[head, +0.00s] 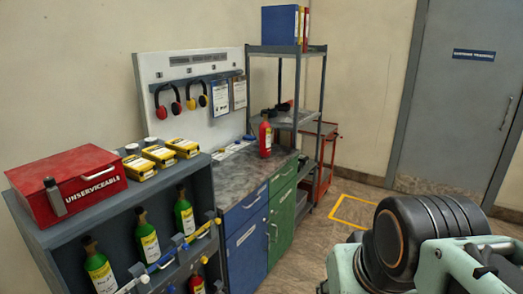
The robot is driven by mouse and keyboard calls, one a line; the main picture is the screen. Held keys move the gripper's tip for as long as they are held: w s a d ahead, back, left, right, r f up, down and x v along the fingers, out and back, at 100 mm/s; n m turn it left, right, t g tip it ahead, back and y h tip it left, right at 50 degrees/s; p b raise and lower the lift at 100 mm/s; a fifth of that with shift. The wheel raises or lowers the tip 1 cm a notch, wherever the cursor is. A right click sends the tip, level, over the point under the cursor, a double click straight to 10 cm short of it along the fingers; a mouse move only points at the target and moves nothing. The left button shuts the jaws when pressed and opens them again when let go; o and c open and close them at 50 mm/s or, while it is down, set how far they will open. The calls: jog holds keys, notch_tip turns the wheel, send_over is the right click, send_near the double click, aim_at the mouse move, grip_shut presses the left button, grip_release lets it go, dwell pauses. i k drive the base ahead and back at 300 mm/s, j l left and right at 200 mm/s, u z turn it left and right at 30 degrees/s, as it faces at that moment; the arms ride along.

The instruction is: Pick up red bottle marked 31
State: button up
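A red bottle (265,138) with a dark top and a pale yellow-green label stands upright on the grey worktop, near its far right end. Its marking is too small to read. A second red bottle (196,284) shows partly low in the dark shelf unit at the bottom, with a light label that I cannot read. Part of my own arm fills the lower right corner. My gripper is out of view, so its state and its place relative to the bottles do not show.
Green bottles (151,243) stand in the dark shelf unit (60,240) behind a blue-and-yellow rail. A red box (75,184) and yellow cases (140,168) lie on top. A metal rack (286,49) and red cart (325,130) stand beyond the worktop (238,180). Floor right of the cabinets is open.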

aim_at(265, 129)
jog(key=i+z, duration=0.25)
jog(key=i, duration=0.3)
jog(key=i+z, duration=0.3)
jog(key=i, duration=1.45)
